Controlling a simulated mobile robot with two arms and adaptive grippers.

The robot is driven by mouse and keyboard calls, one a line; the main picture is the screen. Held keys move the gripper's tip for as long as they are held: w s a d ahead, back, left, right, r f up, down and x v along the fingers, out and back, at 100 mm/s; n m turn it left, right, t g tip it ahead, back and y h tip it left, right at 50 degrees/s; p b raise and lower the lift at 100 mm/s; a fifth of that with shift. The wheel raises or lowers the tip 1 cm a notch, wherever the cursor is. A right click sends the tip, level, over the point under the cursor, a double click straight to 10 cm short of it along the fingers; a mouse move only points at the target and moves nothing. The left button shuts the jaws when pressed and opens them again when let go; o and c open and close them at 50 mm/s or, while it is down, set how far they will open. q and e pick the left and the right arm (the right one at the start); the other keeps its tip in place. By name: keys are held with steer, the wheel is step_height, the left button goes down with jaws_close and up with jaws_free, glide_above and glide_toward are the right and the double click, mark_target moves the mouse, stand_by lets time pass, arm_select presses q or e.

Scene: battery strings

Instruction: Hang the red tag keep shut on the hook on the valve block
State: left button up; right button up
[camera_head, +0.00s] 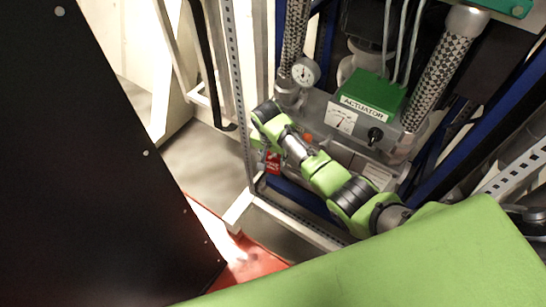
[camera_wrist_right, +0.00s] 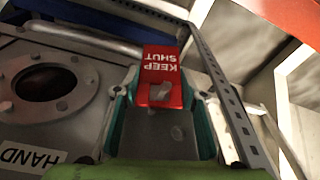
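The red tag (camera_wrist_right: 163,66) reads KEEP SHUT, upside down in the right wrist view. A small grey piece (camera_wrist_right: 161,92) shows at its near end; I cannot tell for sure if it is the hook. In the head view the tag (camera_head: 272,162) shows as a small red patch beside my right gripper (camera_head: 263,143), low on the left of the grey valve block (camera_head: 315,106). My left gripper is not in view.
A green ACTUATOR box (camera_head: 370,95) with a dial panel stands on the block. A round gauge (camera_head: 305,71) is behind my right arm. A perforated metal post (camera_head: 240,95) stands close left of the gripper. A large dark panel (camera_head: 80,170) fills the left.

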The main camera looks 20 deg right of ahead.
steer(key=o, duration=0.4)
steer(key=shift+o, duration=0.2)
